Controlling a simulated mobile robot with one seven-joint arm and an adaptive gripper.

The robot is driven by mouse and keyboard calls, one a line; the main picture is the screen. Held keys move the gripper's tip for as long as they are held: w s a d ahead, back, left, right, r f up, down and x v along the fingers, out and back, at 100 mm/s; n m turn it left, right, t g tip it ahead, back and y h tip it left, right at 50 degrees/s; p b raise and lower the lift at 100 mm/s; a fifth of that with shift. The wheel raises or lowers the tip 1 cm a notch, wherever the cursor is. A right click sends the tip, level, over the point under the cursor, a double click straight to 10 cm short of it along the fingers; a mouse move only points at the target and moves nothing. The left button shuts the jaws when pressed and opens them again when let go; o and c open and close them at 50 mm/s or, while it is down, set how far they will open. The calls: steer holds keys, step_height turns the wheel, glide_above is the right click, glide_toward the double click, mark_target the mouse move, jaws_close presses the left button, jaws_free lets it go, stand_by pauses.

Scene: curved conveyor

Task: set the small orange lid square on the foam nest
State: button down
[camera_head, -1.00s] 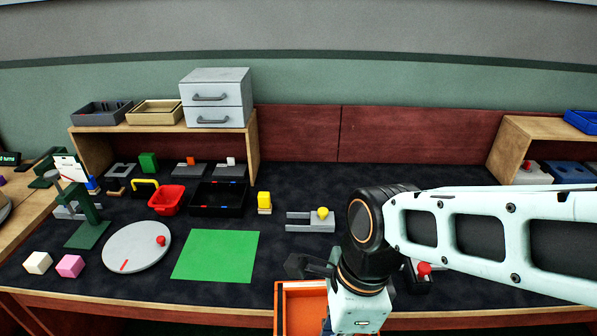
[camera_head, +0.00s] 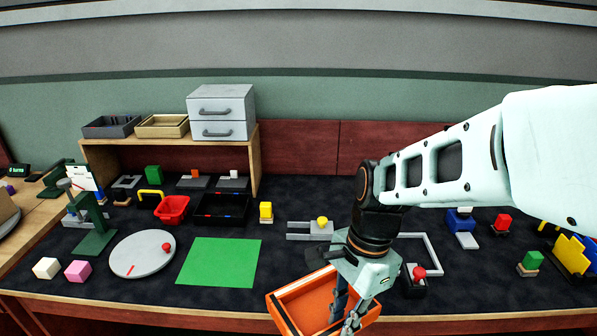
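I cannot make out for sure the small orange lid or the foam nest. A small orange piece (camera_head: 195,172) sits on a dark flat base at the back left, beneath the shelf's front edge; I cannot tell whether it is the lid. My gripper (camera_head: 346,318) points down over the right part of an orange open tray (camera_head: 283,312) at the table's front edge. The fingers show only partly, near the picture's bottom, and whether they hold something is unclear. My wrist and gripper hide part of the tray's inside.
A green mat (camera_head: 218,262) and a grey round disc (camera_head: 142,254) lie left of the tray. A grey fixture with a yellow knob (camera_head: 322,222) stands behind my wrist. A red-knobbed dark block (camera_head: 415,280) is close on its right. Dark table between mat and fixture is clear.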

steer(key=w+d+n+h, duration=0.1)
steer(key=w+d+n, duration=0.2)
steer(key=w+n, duration=0.4)
steer(key=w+d+n+h, duration=0.1)
steer(key=w+d+n, duration=0.3)
steer(key=w, duration=0.5)
step_height(320, 180, up, 7)
steer(key=s+a+p, duration=0.1)
steer(key=s+p, duration=0.1)
steer(key=p, duration=1.3)
steer(key=shift+a+f+n+g+p, duration=0.2)
steer(key=shift+n+g+p, duration=0.15)
steer(key=shift+n+g, duration=0.05)
steer(key=shift+f, duration=0.1)
